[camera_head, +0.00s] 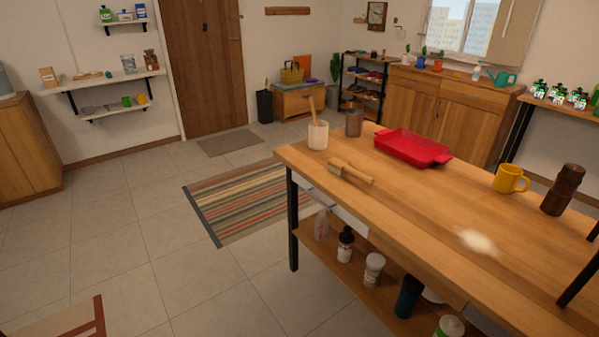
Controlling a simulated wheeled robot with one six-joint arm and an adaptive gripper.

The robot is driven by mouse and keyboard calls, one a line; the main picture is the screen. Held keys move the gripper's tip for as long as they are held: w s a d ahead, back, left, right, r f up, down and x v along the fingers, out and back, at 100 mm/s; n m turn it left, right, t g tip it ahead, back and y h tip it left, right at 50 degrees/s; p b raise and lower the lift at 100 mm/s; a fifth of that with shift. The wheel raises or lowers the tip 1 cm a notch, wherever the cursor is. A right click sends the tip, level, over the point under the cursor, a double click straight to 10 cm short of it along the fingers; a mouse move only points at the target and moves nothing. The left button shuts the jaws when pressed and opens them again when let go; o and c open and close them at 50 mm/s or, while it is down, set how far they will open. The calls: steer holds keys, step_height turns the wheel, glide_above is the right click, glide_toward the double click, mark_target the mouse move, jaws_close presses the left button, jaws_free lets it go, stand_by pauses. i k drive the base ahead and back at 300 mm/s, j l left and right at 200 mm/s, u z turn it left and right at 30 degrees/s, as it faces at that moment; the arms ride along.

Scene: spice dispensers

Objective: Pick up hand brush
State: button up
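A wooden hand brush (351,172) with pale bristles lies on the wooden table (440,210), near its front left edge. Its handle points to the right and toward the table's front edge. A white cup (318,135) with a wooden utensil in it stands just behind the brush, apart from it. My gripper is not in view, and nothing is seen touching the brush.
On the table are a dark glass (354,122), a red tray (412,147), a yellow mug (510,178) and a dark brown grinder (563,190). Several bottles and jars stand on the lower shelf (327,258). The tiled floor (150,235) at left is mostly clear, with a striped rug (235,198).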

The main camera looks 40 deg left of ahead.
mark_target(336, 166)
steer(key=u, duration=1.35)
